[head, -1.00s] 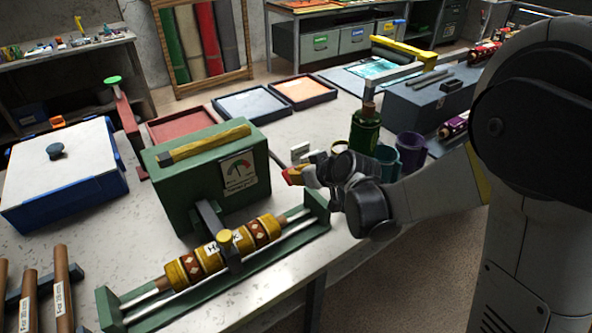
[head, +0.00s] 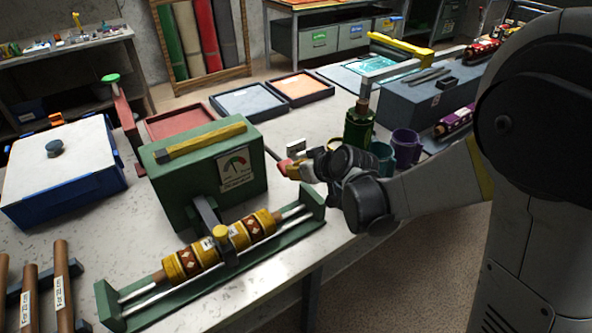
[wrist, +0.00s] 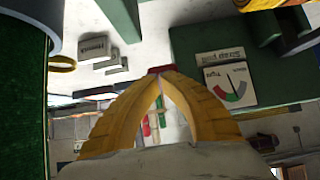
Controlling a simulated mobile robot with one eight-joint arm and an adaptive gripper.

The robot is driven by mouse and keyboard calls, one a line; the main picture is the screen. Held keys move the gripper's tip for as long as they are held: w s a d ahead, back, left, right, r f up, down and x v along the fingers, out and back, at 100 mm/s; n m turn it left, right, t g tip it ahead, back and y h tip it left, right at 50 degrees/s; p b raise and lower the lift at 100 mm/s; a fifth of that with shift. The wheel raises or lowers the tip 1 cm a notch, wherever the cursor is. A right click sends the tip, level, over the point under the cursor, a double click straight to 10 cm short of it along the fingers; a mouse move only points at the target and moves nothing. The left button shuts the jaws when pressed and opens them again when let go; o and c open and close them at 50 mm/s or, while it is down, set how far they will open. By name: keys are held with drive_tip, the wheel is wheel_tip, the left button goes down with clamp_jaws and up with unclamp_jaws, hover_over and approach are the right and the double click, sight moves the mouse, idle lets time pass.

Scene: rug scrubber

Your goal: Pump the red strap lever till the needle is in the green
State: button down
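A green box (head: 213,188) stands on the table with a dial (head: 237,168) on its front. The dial also shows upside down in the wrist view (wrist: 228,85), with red and green bands and a dark needle; I cannot tell which band the needle is in. The red strap lever (head: 284,167) is at the box's right side, on a dark rod. My gripper (wrist: 160,76) has its yellow fingers drawn together at the red handle, which is mostly hidden by the tips. A yellow patterned roll (head: 222,244) lies in the green frame in front of the box.
A green bottle (head: 359,128) and a purple cup (head: 406,147) stand close behind my gripper. A blue bin with a white lid (head: 85,165) is at the left, near several brown rods (head: 62,285). Shallow trays (head: 250,101) lie behind the box.

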drive_tip(key=s+d+r+p, duration=0.2)
drive_tip(key=s+d+r, duration=0.2)
drive_tip(key=s, duration=0.4)
drive_tip(key=shift+s+d, duration=0.2)
drive_tip(key=shift+d, duration=0.7)
drive_tip(key=s+d+r+m+g+h, duration=0.1)
drive_tip(key=s+d+r+m+h, duration=0.2)
drive_tip(key=s+d, duration=0.3)
drive_tip(key=s+d+r+m+h, duration=0.3)
drive_tip(key=s+d, duration=0.4)
drive_tip(key=s, duration=0.5)
drive_tip(key=shift+s+r+m+g+b, duration=0.2)
drive_tip(key=shift+s+m+g+b, duration=0.15)
drive_tip(key=shift+s+m+g, duration=0.05)
